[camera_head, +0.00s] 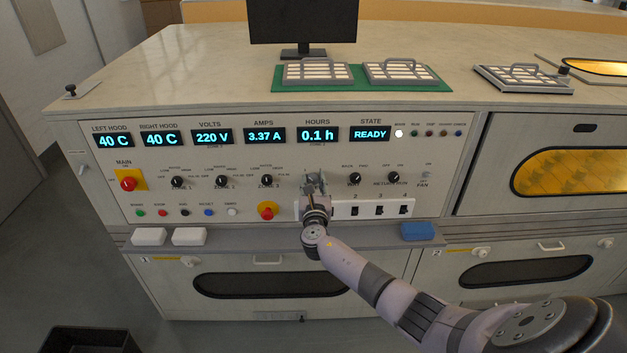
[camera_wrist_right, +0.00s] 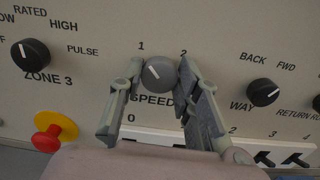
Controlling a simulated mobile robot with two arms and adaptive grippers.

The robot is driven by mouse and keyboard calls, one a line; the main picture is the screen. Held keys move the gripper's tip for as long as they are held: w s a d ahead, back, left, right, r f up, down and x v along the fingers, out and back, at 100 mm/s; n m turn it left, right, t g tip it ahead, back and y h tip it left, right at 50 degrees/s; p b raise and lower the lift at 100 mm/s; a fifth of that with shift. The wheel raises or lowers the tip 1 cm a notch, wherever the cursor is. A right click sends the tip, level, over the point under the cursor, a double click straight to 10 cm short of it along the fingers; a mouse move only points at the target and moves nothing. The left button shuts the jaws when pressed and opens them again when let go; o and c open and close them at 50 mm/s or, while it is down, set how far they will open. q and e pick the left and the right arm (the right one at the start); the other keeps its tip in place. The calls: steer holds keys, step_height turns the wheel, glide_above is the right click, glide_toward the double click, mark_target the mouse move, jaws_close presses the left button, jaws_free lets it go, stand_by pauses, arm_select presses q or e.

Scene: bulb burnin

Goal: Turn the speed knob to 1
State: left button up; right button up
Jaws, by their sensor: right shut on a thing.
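The speed knob (camera_wrist_right: 160,73) is a round grey knob above the SPEED label, with 0 at its lower left, 1 at its upper left and 2 at its upper right. Its white line points up and left, roughly toward the 1. My right gripper (camera_wrist_right: 162,82) is shut on the knob, one finger on each side. In the head view the right gripper (camera_head: 316,184) reaches the panel below the HOURS display and hides most of the knob. My left gripper is in neither view.
The WAY knob (camera_wrist_right: 263,92) is close on the right, and the ZONE 3 knob (camera_wrist_right: 31,54) is on the left. A red emergency button (camera_wrist_right: 55,131) on yellow is at lower left. White-plated switches (camera_head: 379,209) sit below. A blue block (camera_head: 417,231) lies on the ledge.

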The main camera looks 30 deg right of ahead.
steer(key=shift+f+n, duration=0.2)
steer(key=shift+n, duration=0.1)
steer(key=o, duration=1.1)
steer(key=shift+r, duration=0.1)
steer(key=shift+o, duration=0.2)
steer(key=v, duration=1.2)
